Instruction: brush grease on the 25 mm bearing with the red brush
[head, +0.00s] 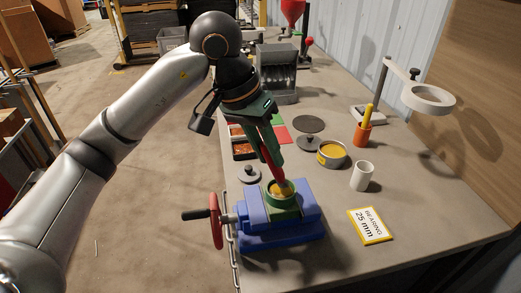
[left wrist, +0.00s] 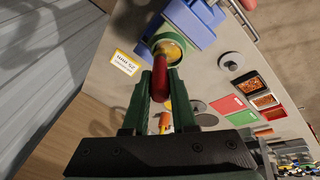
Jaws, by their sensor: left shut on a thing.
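My left gripper (head: 267,150) is shut on the red brush (head: 268,163), which points down at a tilt. The brush's lower end is at the round bearing (head: 281,189), which shows yellow in its middle and sits in a green holder on the blue vise (head: 262,236). In the left wrist view the red handle (left wrist: 166,82) lies between my green fingers and hides part of the bearing (left wrist: 170,47). I cannot tell whether the bristles touch it. A card (head: 370,226) reading "BEARING 25 mm" lies right of the vise. My right gripper is not in view.
An open tin of yellow grease (head: 332,154), a white cup (head: 362,176) and an orange cup (head: 362,134) with a yellow handle stand behind right. Grey lids (head: 249,175) lie nearby. The vise's red handwheel (head: 216,221) sticks out left. A ring stand (head: 428,98) rises at right.

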